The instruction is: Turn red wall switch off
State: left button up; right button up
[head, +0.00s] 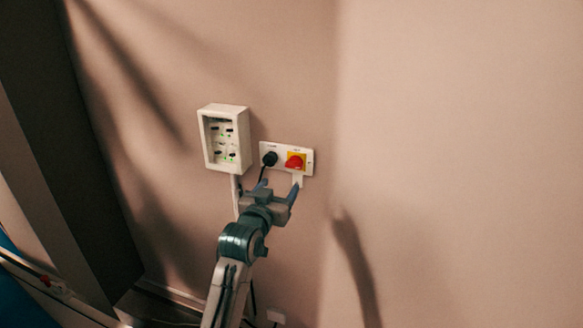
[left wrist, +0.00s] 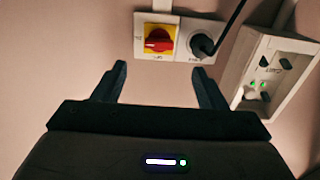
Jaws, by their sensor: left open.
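The red wall switch (head: 294,162) is a red knob on a yellow square, set in the right half of a white wall plate (head: 308,168). In the left wrist view the red switch (left wrist: 159,39) is at the top, beyond and between the fingers. My left gripper (head: 278,187) is just below the plate in the head view, its fingers pointing up toward it. In the left wrist view my left gripper (left wrist: 158,80) is open and empty, with a visible gap to the switch. My right gripper is not in view.
A black plug (head: 270,158) with a dark cable sits beside the switch on the same plate. A white box (head: 207,143) with green lights is mounted to the left. The wall on the right is bare. A dark panel (head: 80,160) stands at the far left.

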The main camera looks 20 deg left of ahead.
aim_at(293, 167)
pick_arm(q)
jog(key=w+p, duration=0.1)
jog(key=w, duration=0.3)
jog(key=w+p, duration=0.1)
jog(key=w, duration=0.4)
jog(key=shift+w+d+r+p, duration=0.15)
jog(key=shift+d+r+p, duration=0.05)
jog(key=shift+p, duration=0.15)
jog(key=shift+w+f, duration=0.1)
jog(key=shift+w, duration=0.7)
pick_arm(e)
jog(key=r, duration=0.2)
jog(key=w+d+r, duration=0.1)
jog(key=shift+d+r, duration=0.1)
pick_arm(q)
jog(key=c, duration=1)
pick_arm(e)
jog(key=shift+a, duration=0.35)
